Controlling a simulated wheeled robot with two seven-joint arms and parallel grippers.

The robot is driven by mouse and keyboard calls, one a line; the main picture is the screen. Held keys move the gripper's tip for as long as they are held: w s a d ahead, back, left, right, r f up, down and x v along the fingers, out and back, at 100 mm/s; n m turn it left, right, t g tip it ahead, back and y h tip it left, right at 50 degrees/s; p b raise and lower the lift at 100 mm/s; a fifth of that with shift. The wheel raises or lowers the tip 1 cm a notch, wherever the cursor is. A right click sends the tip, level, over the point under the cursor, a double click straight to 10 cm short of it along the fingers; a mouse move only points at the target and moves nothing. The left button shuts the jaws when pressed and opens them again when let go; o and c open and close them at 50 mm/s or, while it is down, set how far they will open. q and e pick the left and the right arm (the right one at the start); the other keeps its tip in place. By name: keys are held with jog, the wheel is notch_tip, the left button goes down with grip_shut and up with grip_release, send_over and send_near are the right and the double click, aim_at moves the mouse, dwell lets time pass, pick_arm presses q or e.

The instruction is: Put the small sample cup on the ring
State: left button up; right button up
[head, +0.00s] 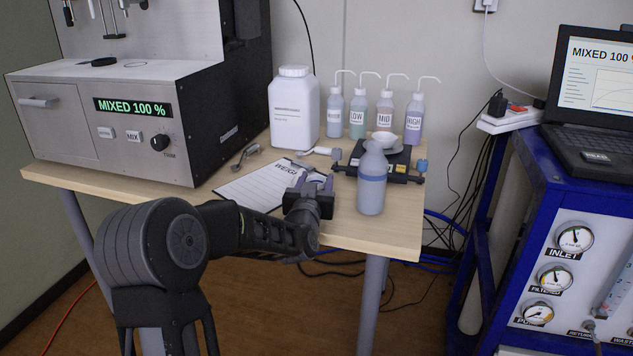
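My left gripper (313,183) is low over the front of the bench, at the right edge of the clipboard. Its two fingertips stand apart, with something small and pale between them. I cannot tell whether this is the small sample cup or whether the fingers grip it. A small white dish (385,137) sits on the black balance (400,160) behind the squeeze bottle. A thin ring outline (136,64) shows on top of the analyser (150,110), beside a black disc (104,61); I cannot tell whether it is the task's ring. My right gripper is not in view.
A blue-grey squeeze bottle (371,182) stands just right of my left gripper. A white jug (294,110) and several labelled wash bottles (385,112) stand behind. A clipboard (257,187) and metal scoop (246,155) lie left. The bench's front right corner (400,235) is clear.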

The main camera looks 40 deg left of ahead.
pick_arm(q)
jog(key=shift+o, duration=1)
jog(key=shift+r, duration=0.2)
jog(key=p+v, duration=0.1)
jog(key=v, duration=1.1)
jog(key=shift+o, duration=0.4)
jog(key=shift+f, duration=0.1)
